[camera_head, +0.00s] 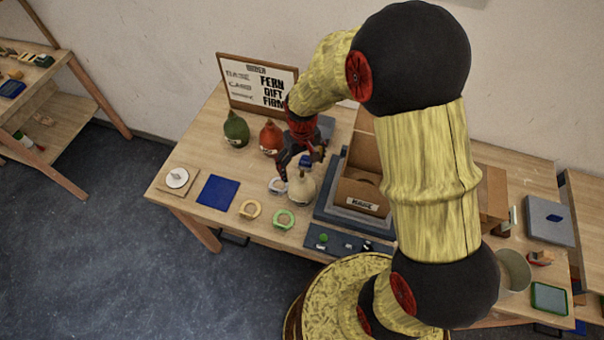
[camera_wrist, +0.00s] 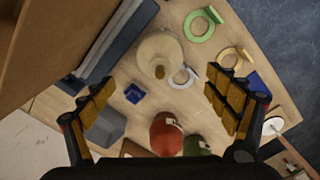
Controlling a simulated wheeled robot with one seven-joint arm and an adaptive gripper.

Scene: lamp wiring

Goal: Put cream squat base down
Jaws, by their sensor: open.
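The cream squat base (camera_head: 301,189) stands upright on the wooden table, left of the cardboard box. The base lies beyond the fingertips and appears clear of both.
A green base (camera_head: 236,130) and a red base (camera_head: 271,137) stand behind to the left. Several ring-shaped pieces, a blue mat (camera_head: 218,191) and a small blue block (camera_wrist: 134,93) lie around. A cardboard box (camera_head: 361,190) on a grey tray blocks the right side.

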